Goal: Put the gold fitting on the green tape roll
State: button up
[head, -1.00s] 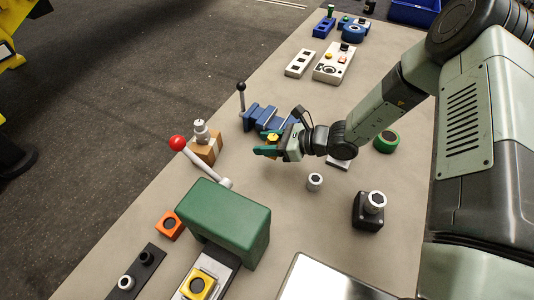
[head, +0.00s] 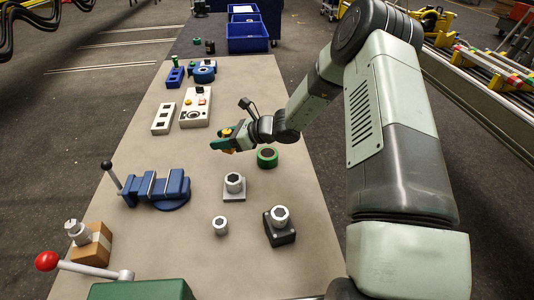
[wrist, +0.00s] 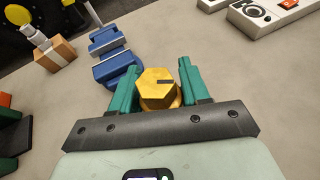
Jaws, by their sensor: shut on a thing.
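My gripper (head: 225,141) is shut on the gold fitting (wrist: 157,88), which sits between its two green fingers in the wrist view. The fitting has a hexagonal top with a dark slot mark. In the head view the gripper and the fitting (head: 228,132) are above the bench, and the fitting is partly covered by the fingers. The green tape roll (head: 267,157) lies flat on the bench, to the right of and a little nearer than the gripper. Its dark centre shows. The roll is not visible in the wrist view.
A blue vise (head: 157,188) stands at the left. A grey fitting on a square plate (head: 234,187), a small grey fitting (head: 220,225) and a black-based fitting (head: 280,226) stand nearer. White panels (head: 195,108) lie farther off. The bench around the tape roll is mostly clear.

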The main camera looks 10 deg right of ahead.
jog(key=w+d+r+m+t+h, duration=0.1)
jog(key=w+d+t, duration=0.15)
jog(key=d, duration=0.35)
jog(key=w+d+r+m+t+h, duration=0.1)
jog(key=w+d+m, duration=0.1)
jog(key=w+d, duration=0.3)
send_over(264, 151)
notch_tip(264, 151, down, 5)
jog(key=shift+a+f, duration=0.1)
jog(key=shift+a, duration=0.05)
jog(key=shift+f, duration=2.25)
jog(key=shift+f, duration=0.1)
jog(key=o, duration=1.3)
jog(key=shift+f, duration=0.1)
jog(key=shift+r, duration=0.25)
jog(key=v, duration=1.2)
jog(key=shift+w, duration=0.1)
